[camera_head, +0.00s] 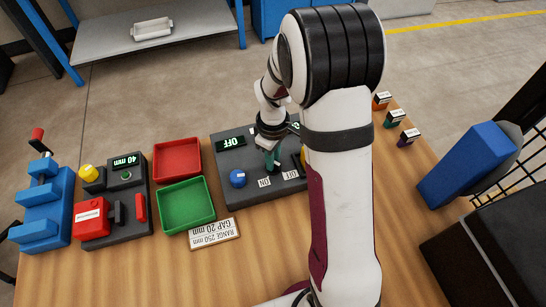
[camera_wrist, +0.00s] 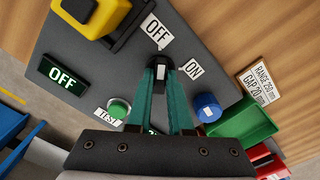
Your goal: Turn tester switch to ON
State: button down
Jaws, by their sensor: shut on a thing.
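The dark grey tester (camera_head: 222,166) sits on the wooden table, and its display (camera_head: 230,142) reads OFF. In the wrist view the same display (camera_wrist: 63,76) also reads OFF. My gripper (camera_wrist: 161,72) has teal fingers closed on the black switch (camera_wrist: 159,62) of the tester. The switch lies between the OFF label (camera_wrist: 157,32) and the ON label (camera_wrist: 192,69); its exact angle is hard to tell. In the head view my gripper (camera_head: 271,163) is low over the tester, and the switch is hidden by the fingers.
On the tester, a green TEST button (camera_wrist: 119,107), a blue knob (camera_wrist: 207,106) and a yellow-and-black part (camera_wrist: 92,15) stand near the fingers. Red (camera_head: 177,141) and green (camera_head: 211,213) trays lie left of the tester. A range sign (camera_head: 213,233) lies in front.

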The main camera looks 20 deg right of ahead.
jog(key=m, duration=1.3)
jog(key=shift+m, duration=2.1)
jog(key=c, duration=0.8)
grip_release()
